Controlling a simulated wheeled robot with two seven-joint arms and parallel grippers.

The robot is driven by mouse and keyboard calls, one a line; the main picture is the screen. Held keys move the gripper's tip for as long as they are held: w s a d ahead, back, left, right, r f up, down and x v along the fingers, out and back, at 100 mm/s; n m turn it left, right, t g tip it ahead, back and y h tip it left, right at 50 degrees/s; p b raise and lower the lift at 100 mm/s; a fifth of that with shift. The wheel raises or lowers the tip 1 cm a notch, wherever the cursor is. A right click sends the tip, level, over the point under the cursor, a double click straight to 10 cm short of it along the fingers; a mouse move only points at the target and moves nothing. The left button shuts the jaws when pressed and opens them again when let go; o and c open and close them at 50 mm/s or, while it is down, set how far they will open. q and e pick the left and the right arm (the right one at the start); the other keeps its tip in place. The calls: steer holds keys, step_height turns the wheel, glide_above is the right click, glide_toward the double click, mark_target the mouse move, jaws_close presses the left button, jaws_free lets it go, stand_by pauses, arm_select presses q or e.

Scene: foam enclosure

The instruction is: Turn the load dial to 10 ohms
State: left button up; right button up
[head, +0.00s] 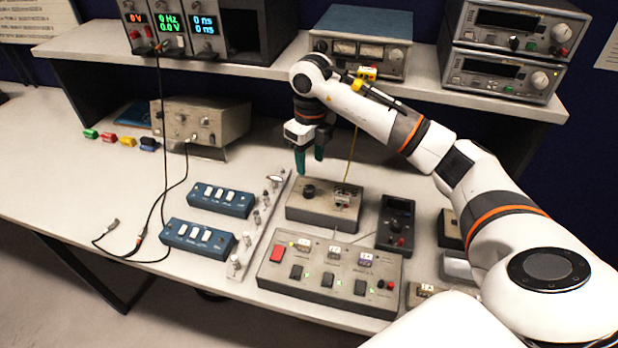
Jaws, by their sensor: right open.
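The load box (322,212) is a low grey-brown box near the middle of the bench. A dark round dial (309,190) stands on the left part of its top. A small connector block with a yellow cable sits on its right part. My right gripper (309,168) has green fingertips pointing down. It is open and empty, just above and behind the dial, apparently not touching it. The dial's markings are too small to read. My left gripper is not in view.
A power strip box (330,277) with a red switch lies in front of the load box. A black handheld meter (396,222) is to its right. A metal rail (262,225) and two blue switch boxes (221,200) lie to the left. A shelf with instruments overhangs behind.

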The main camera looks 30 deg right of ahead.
mark_target(309, 188)
step_height(309, 188, down, 5)
steer(key=shift+f+p, duration=0.2)
steer(key=shift+p, duration=0.5)
step_height(309, 188, down, 3)
steer(key=shift+r+p, duration=0.1)
steer(key=shift+p, duration=0.25)
steer(key=shift+f, duration=0.2)
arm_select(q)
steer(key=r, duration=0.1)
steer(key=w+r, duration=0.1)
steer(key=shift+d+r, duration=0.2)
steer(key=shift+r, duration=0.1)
arm_select(e)
steer(key=shift+w, duration=0.1)
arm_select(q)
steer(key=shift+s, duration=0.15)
arm_select(e)
steer(key=c, duration=1)
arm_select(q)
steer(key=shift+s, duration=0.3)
